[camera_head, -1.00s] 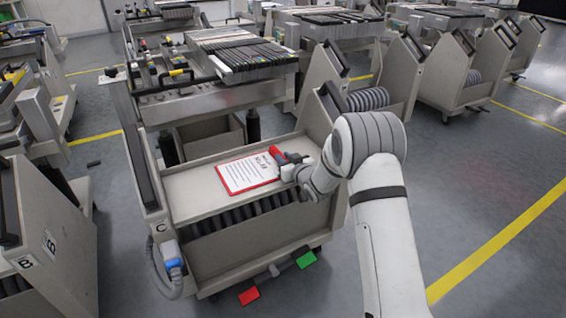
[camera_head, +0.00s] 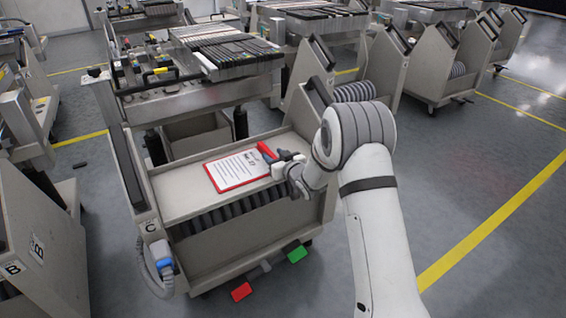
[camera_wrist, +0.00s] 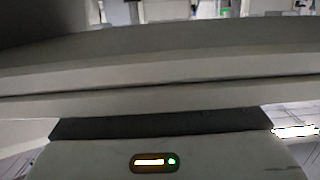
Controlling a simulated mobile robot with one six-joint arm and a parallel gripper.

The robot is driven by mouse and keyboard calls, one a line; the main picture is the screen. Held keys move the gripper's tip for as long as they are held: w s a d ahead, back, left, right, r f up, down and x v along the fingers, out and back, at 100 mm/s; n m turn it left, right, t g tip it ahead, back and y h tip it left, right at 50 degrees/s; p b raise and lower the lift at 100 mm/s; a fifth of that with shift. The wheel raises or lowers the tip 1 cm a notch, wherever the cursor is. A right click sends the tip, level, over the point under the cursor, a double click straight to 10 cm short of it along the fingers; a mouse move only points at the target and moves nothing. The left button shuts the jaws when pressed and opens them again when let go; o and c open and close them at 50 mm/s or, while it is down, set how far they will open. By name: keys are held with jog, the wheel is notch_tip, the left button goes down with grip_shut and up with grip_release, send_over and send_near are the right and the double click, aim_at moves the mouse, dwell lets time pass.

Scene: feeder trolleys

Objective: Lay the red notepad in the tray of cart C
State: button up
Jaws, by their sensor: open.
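The red notepad (camera_head: 235,172), a white written sheet with a red border, lies flat in the tray (camera_head: 180,194) of cart C (camera_head: 255,237). My gripper (camera_head: 270,157) is at the right edge of the notepad, low over the tray, open. A red piece shows at its fingers; I cannot tell whether it belongs to the gripper or the pad. Whether the jaws touch the pad is also unclear. The wrist view shows only pale grey surfaces close up and a small lit display, and no notepad.
Cart B (camera_head: 38,240) stands to the left, and more feeder trolleys (camera_head: 440,70) stand behind and to the right. Cart C's side panels rise on both sides of the tray. Red (camera_head: 241,291) and green (camera_head: 297,255) pedals stick out at its foot. Open floor lies at the right.

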jog(key=s+d+r+m+g+h+p, duration=0.1)
jog(key=s+d+r+m+g+h, duration=0.25)
jog(key=s+d, duration=0.65)
jog(key=s+d+r+m+g+h+p, duration=0.1)
jog(key=s+d+r+g+h, duration=0.1)
jog(key=s+d+r+h, duration=0.6)
jog(key=s+d+m+g+y, duration=0.2)
jog(key=s+d+g, duration=0.2)
jog(key=s, duration=2.2)
jog(key=r+g, duration=0.1)
jog(key=g, duration=0.1)
jog(key=shift+s+g, duration=0.2)
jog(key=shift+g, duration=0.15)
